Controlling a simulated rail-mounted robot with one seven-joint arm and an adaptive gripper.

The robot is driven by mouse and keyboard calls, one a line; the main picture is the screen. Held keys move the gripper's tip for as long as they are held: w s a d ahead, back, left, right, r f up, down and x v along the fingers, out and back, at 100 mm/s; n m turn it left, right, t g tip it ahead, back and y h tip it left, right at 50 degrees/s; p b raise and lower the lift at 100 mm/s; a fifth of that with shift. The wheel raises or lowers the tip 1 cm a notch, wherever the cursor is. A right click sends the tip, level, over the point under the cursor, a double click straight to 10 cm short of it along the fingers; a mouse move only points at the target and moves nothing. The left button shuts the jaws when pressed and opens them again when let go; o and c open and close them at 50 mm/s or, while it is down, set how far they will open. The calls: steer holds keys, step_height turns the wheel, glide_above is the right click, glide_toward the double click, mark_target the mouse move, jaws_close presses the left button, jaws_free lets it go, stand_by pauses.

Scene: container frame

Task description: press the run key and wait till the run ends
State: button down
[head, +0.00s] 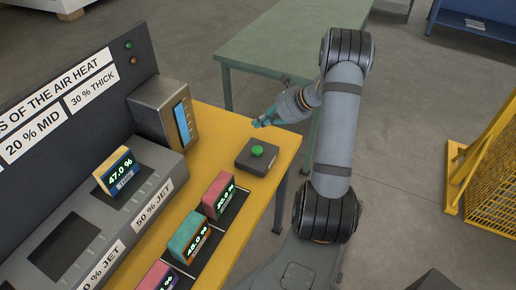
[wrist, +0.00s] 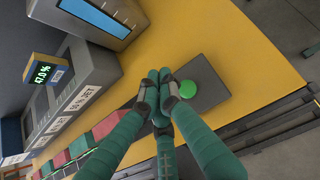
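The run key is a green round button (head: 258,151) on a dark grey box (head: 250,166) at the yellow bench's far right corner. In the wrist view the green button (wrist: 187,89) shows just right of my fingertips, on its dark box (wrist: 212,88). My gripper (head: 262,123) has teal fingers and hangs above and behind the button in the head view. In the wrist view my gripper (wrist: 159,82) has its fingertips together with nothing seen between them. Whether the fingertips touch the box is unclear, but the button's top is uncovered.
A grey machine (head: 80,220) holds a yellow block (head: 116,170) reading 47.0 %. A unit with a blue window (head: 182,122) stands behind it. A pink block (head: 218,195) and a teal block (head: 188,236) sit in a rack on the yellow bench (head: 280,143). A green table (head: 270,50) is behind.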

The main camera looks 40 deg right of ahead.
mark_target(260, 149)
steer(key=shift+f+b, duration=3.6)
steer(key=shift+f, duration=0.75)
steer(key=shift+f, duration=0.1)
steer(key=shift+f+b, duration=0.35)
steer(key=shift+b, duration=0.15)
steer(key=shift+f+b, duration=0.55)
steer(key=shift+r+p, duration=0.8)
steer(key=shift+r, duration=0.2)
steer(key=shift+r+p, duration=2)
steer(key=shift+r, duration=0.5)
